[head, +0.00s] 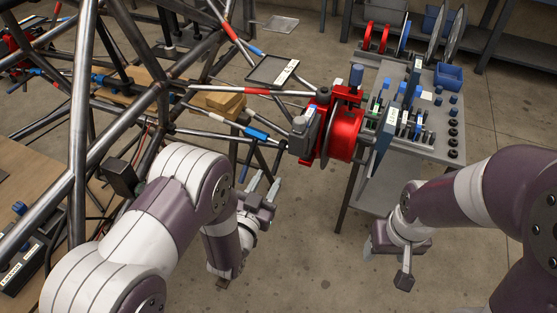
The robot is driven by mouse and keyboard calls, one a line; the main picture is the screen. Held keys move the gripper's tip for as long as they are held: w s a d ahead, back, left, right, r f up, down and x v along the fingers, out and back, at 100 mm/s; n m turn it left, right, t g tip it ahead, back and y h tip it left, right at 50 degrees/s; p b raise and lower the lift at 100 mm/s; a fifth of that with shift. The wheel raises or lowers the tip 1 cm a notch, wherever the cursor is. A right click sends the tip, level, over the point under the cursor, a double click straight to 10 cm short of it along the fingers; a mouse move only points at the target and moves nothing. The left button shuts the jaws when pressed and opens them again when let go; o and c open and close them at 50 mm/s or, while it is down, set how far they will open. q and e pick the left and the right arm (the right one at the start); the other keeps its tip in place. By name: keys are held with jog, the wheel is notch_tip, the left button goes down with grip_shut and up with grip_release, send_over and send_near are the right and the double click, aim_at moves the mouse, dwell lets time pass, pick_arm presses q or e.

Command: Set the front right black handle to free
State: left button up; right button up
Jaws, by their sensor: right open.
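The tube chassis (84,90) stands at the left, with bare metal tubes reaching toward the red wheel hub (345,132). Dark rod ends hang from the tubes near the blue sleeve (257,134); I cannot tell which part is the front right black handle or how it is set. My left gripper (264,184) is beneath these rods, its two fingers pointing up and apart, with nothing visible between them. My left arm hides part of the chassis. My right gripper (386,264) is open and empty, low in front of the cart, away from the chassis.
A grey cart (432,152) beside the hub holds blue and black knobbed parts and a blue bin (448,76). A wooden table (60,185) is at the left. Floor between my arms is clear.

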aim_at(275, 166)
pick_arm(q)
jog(key=b+x, duration=0.1)
jog(key=x, duration=0.7)
jog(key=shift+w+d, duration=0.15)
jog(key=shift+w, duration=0.2)
grip_shut()
